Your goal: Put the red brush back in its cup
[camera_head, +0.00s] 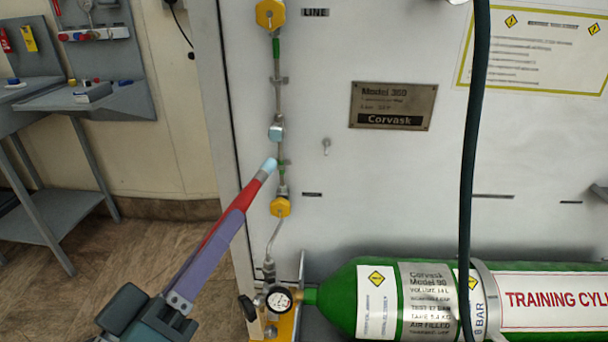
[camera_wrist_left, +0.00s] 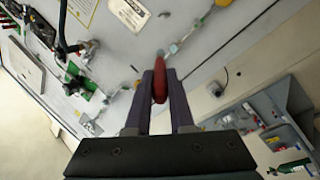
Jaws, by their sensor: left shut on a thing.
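The red brush (camera_head: 255,187) has a red body and a pale blue tip. My left gripper (camera_head: 240,207) is shut on it, with purple fingers either side. The brush points up and right, and its tip overlaps the thin vertical pipe in the picture. I cannot tell whether it touches the pipe. In the left wrist view the brush (camera_wrist_left: 160,82) sits between the fingertips. I cannot make out its cup in either view. My right gripper is not in view.
The pipe with yellow fittings (camera_head: 281,207) runs down the pale panel (camera_head: 400,200). A gauge (camera_head: 279,299) and green cylinder (camera_head: 345,290) are below. A dark hose (camera_head: 470,150) hangs in front. A grey bench (camera_head: 55,99) with small items stands at left, with bare floor before it.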

